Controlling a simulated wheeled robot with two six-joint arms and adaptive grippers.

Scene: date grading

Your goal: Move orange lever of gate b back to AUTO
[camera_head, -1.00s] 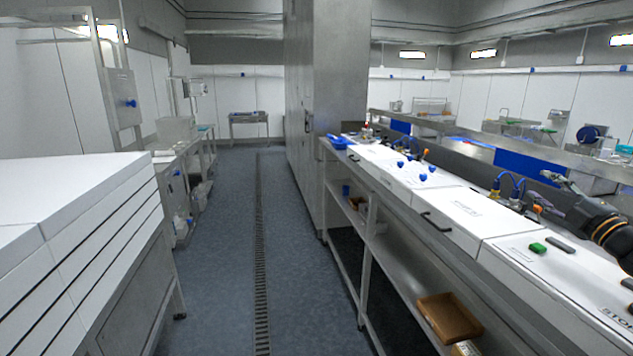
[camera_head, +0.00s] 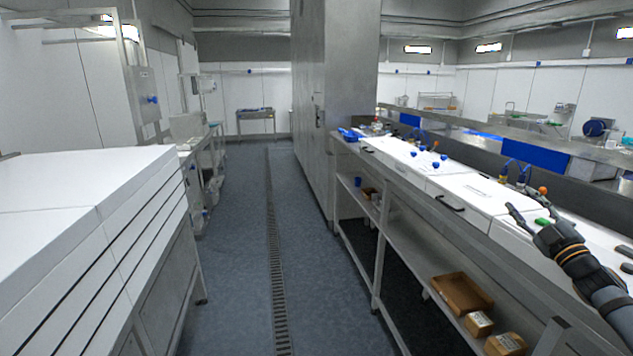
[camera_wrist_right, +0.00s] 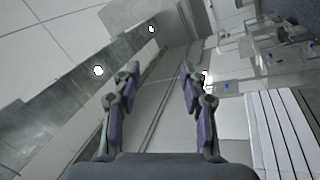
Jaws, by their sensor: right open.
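A small orange lever knob (camera_head: 543,190) stands beside blue hoses at the back of the white-topped counter. A second orange spot (camera_head: 435,144) shows farther along the counter. Which one belongs to gate b, and any AUTO mark, I cannot read. My right gripper (camera_head: 527,209) is open and empty above the near counter, in front of and a little left of the nearer orange knob, apart from it as far as I can tell. Its two spread fingers also show in the right wrist view (camera_wrist_right: 159,82), with nothing between them. My left gripper is not in view.
White counter lids (camera_head: 478,190) carry blue knobs (camera_head: 421,153) and a black handle (camera_head: 449,203). A green item (camera_head: 543,222) lies near my right gripper. A brown tray (camera_head: 462,293) sits on the lower shelf. White stacked panels (camera_head: 90,205) stand left; the aisle floor (camera_head: 235,250) is clear.

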